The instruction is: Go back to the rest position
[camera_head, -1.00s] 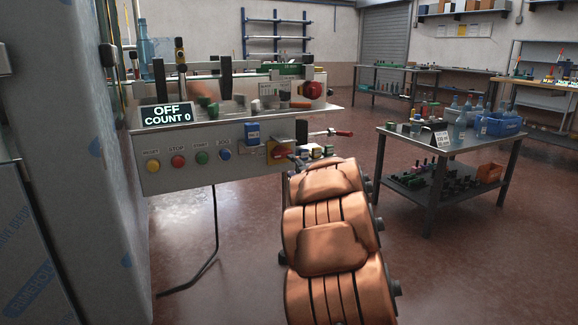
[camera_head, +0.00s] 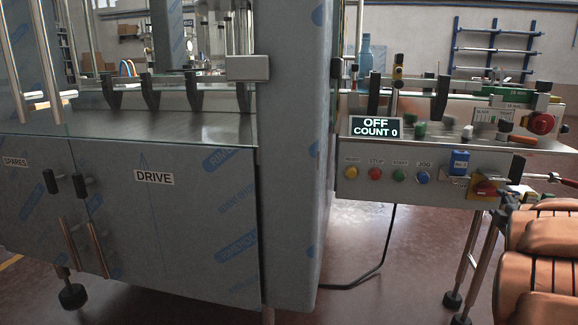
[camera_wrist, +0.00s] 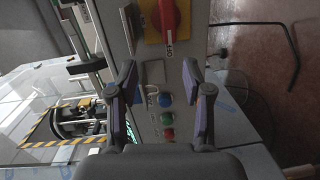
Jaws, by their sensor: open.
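My gripper (camera_wrist: 160,78) is open in the wrist view, with its two dark fingers apart and nothing held between them. Behind the fingers is the machine's control panel (camera_head: 430,182), with a red rotary switch on a yellow plate (camera_wrist: 167,18) and blue, green and red buttons. In the head view my copper-coloured arm stands at the right edge, close to the panel's right end. My gripper itself is not clear there. The small display (camera_head: 376,128) reads OFF, COUNT 0.
A grey cabinet (camera_head: 165,215) marked DRIVE, partly covered in blue-printed film, fills the left of the head view. A tall film-wrapped post (camera_head: 318,150) stands beside the panel. A blue rack (camera_head: 490,48) is on the back wall. Open floor (camera_head: 385,285) shows below the panel.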

